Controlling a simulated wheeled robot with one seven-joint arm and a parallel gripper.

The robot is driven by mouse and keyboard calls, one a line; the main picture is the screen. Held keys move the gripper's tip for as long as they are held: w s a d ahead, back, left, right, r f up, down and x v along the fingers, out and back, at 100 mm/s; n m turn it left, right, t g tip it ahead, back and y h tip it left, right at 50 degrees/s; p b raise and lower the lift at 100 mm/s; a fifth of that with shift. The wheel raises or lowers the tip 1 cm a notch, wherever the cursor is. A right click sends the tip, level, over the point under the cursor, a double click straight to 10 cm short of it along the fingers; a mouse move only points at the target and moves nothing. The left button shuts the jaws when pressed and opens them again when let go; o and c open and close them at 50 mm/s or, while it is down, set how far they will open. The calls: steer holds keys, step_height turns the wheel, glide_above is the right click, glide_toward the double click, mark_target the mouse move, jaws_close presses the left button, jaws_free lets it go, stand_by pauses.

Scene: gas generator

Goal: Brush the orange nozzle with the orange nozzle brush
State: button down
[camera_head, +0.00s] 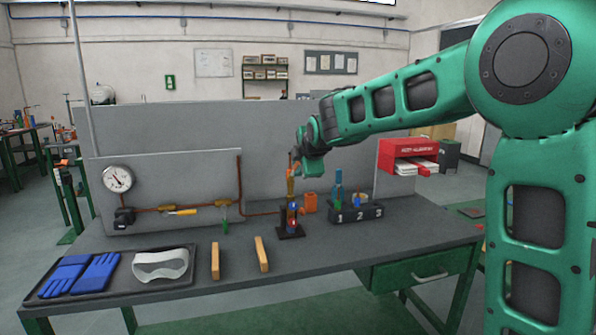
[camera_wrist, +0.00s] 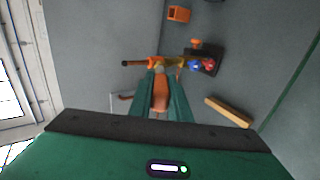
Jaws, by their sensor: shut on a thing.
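My gripper (camera_head: 297,168) is above the back middle of the bench, over the burner stand. In the wrist view its two green fingers (camera_wrist: 161,98) are shut on the orange handle of the nozzle brush (camera_wrist: 160,90). The burner stands upright on a black base (camera_wrist: 207,52) with a red and a blue knob, and its base also shows in the head view (camera_head: 291,232). The orange and brass nozzle (camera_wrist: 168,62) lies just beyond the fingertips. The brush's working end overlaps the nozzle in the picture; I cannot tell whether they touch.
A black numbered holder (camera_head: 355,214) with tools is to the right. A gauge panel with copper pipe (camera_head: 240,195) is at left. Two wooden blocks (camera_head: 261,254), goggles (camera_head: 160,264) and blue gloves (camera_head: 95,272) lie in front.

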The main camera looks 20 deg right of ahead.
steer(key=shift+s+r, duration=0.1)
steer(key=shift+r, duration=0.4)
steer(key=shift+f, duration=0.9)
steer(key=shift+r, duration=0.85)
steer(key=shift+f, duration=0.85)
steer(key=shift+r, duration=0.9)
steer(key=shift+f, duration=0.9)
steer(key=shift+r, duration=0.9)
